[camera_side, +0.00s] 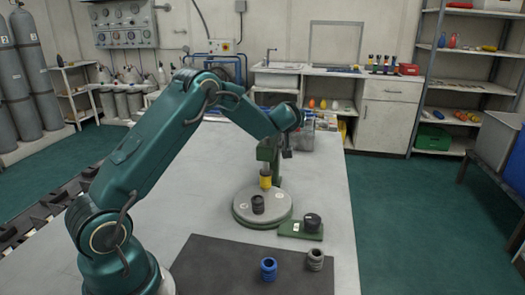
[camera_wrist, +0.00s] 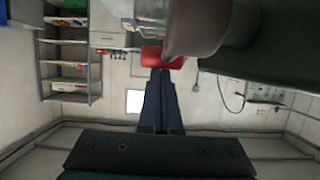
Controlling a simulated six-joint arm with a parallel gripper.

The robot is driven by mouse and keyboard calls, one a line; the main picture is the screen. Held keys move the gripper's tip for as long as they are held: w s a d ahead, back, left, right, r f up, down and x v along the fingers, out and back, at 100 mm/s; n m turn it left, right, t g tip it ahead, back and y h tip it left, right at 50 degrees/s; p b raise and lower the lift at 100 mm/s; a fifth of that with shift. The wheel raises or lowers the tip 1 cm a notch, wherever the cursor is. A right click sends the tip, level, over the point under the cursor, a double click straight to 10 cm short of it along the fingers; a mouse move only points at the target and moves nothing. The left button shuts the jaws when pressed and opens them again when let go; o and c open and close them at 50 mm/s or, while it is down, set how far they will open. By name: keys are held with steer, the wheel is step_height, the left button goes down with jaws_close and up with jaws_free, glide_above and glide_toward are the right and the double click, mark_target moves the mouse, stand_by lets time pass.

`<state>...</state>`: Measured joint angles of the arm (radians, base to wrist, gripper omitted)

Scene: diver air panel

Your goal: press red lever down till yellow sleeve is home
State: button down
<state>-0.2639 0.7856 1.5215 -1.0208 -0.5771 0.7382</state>
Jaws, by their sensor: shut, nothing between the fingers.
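The green press (camera_side: 268,150) stands on the table at the back of a round grey plate (camera_side: 242,213). The yellow sleeve (camera_side: 265,182) sits low on the press, above the plate; its exact seating is too small to tell. The red lever (camera_wrist: 157,57) shows in the wrist view as a red end beside a grey rounded part. I cannot pick it out in the side view. My gripper (camera_side: 288,153) is shut and empty beside the top of the press. In the wrist view its fingertips (camera_wrist: 161,73) meet the red end; I cannot tell whether they touch it.
A black ribbed part (camera_side: 257,204) stands on the round plate. A green block with a black knob (camera_side: 312,222) is at its right. A blue ribbed part (camera_side: 268,269) and a grey one (camera_side: 315,259) stand on the dark mat (camera_side: 222,262). A clear bin (camera_side: 300,140) is behind.

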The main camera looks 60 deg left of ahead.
steer(key=shift+w+a+f, duration=0.1)
steer(key=shift+f, duration=0.5)
steer(key=shift+w+a+f, duration=0.1)
steer(key=shift+f, duration=0.45)
steer(key=shift+w+f+g+h, duration=0.1)
steer(key=shift+f+g+h, duration=0.8)
steer(key=shift+f, duration=0.4)
steer(key=shift+a+r, duration=0.1)
steer(key=shift+r, duration=0.05)
steer(key=shift+w+a+r, duration=0.2)
steer(key=shift+r, duration=0.3)
steer(key=shift+w+a+r, duration=0.15)
steer(key=shift+r, duration=0.35)
steer(key=shift+w+a+r, duration=0.2)
steer(key=shift+r, duration=0.3)
steer(key=shift+w+r, duration=0.1)
steer(key=shift+r, duration=0.25)
steer(key=shift+v, duration=1.35)
steer(key=v, duration=0.4)
steer(key=r+v, duration=0.1)
steer(key=v, duration=0.2)
steer(key=shift+w+a+r, duration=0.15)
steer(key=shift+w+a, duration=0.05)
steer(key=shift+a, duration=0.1)
